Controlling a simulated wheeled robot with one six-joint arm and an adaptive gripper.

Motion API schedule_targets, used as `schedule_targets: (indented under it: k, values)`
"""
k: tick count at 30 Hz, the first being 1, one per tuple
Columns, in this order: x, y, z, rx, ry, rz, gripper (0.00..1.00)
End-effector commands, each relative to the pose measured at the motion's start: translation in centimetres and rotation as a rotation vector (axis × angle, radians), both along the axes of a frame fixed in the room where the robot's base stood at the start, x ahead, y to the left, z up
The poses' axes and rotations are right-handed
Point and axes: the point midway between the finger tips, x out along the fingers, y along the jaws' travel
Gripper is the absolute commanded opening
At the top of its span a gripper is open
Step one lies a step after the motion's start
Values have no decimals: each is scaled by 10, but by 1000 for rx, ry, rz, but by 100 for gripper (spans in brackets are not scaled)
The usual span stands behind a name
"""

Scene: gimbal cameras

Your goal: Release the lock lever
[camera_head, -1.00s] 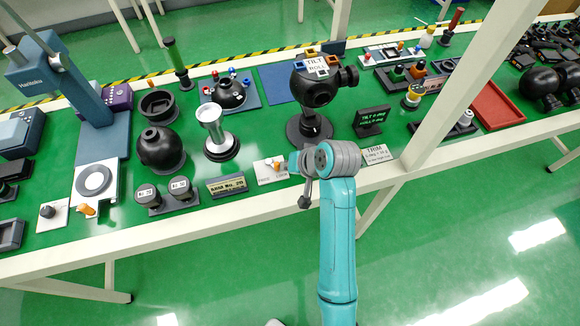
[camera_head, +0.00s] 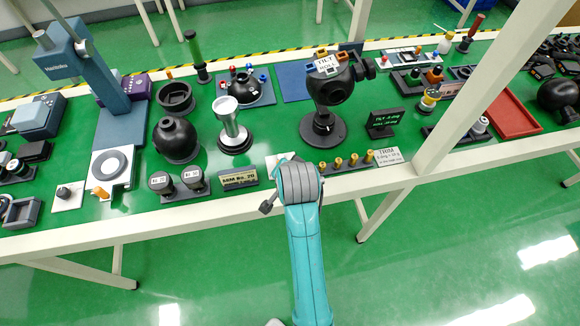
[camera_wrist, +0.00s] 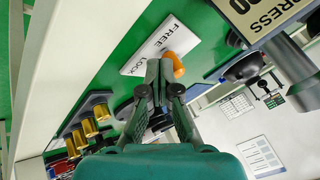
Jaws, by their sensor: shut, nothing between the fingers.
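The lock lever (camera_wrist: 174,64) is a small orange lever on a white card (camera_wrist: 147,50) marked FREE and LOCK, in the wrist view. My gripper (camera_wrist: 160,68) is shut and empty. Its fingertips are right beside the orange lever, on its left in the wrist view; I cannot tell whether they touch. The fingers partly cover the card and the lever's base. In the head view only an edge of the card (camera_head: 283,157) shows behind my arm, and the lever and fingertips are hidden. The gimbal head (camera_head: 330,85) with the TILT label stands behind, on a round black base.
A row of gold pieces (camera_head: 353,161) lies right of my wrist, near a TRIM card (camera_head: 389,156). A nameplate (camera_head: 239,179) and two black knobs (camera_head: 193,178) are to the left. A white post (camera_head: 470,115) rises at the right. The table's front rail (camera_head: 220,199) runs below.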

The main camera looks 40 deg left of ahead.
Motion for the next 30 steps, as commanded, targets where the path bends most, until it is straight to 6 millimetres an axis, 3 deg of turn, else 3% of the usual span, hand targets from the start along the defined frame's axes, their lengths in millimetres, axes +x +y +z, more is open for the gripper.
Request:
schedule_targets:
  k: [11, 30]
  values:
    - [-1, 2, 0, 0, 0, 2, 0]
    - [14, 5, 0, 0, 0, 2, 0]
